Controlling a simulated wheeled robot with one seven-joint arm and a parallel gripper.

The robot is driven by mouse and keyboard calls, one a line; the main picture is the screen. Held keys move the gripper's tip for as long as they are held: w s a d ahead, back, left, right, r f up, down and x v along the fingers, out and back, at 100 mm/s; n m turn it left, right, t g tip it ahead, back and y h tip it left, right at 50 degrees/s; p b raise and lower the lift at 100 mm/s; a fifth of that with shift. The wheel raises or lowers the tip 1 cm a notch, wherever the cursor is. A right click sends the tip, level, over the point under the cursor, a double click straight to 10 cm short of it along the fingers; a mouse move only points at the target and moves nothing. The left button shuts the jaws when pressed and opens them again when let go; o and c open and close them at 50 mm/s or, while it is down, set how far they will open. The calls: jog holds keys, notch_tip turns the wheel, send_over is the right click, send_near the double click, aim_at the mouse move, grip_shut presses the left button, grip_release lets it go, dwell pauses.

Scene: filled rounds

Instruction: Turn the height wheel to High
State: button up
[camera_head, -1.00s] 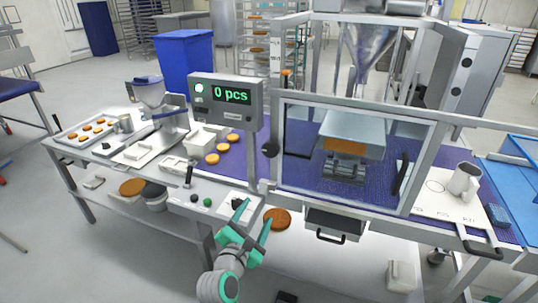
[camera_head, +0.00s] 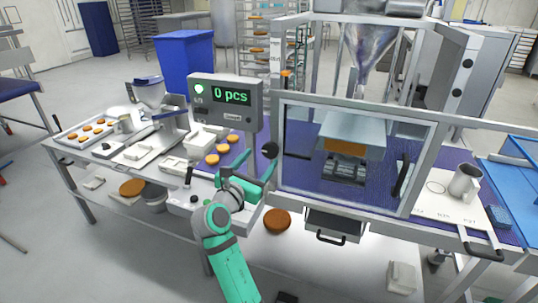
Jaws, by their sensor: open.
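A round black knob (camera_head: 270,150), which looks like the height wheel, sits on the left post of the caged machine, below the display box. No High mark on it is readable. My gripper (camera_head: 258,168) is open, with teal fingers raised just below and left of the knob. One fingertip is close to the knob's lower edge; whether it touches I cannot tell. Nothing is between the fingers.
A display box (camera_head: 226,97) reading "0 pcs" stands above my gripper. The clear guard frame (camera_head: 350,98) is right of the knob. Orange rounds (camera_head: 222,148) lie on the purple belt to the left. A grey mug (camera_head: 465,182) stands at the right.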

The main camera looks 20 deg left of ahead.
aim_at(269, 152)
jog(key=shift+w+d, duration=0.25)
jog(key=shift+w, duration=0.6)
jog(key=shift+w+d, duration=0.25)
jog(key=shift+w, duration=0.55)
jog(key=shift+w+d, duration=0.25)
jog(key=shift+w, duration=0.6)
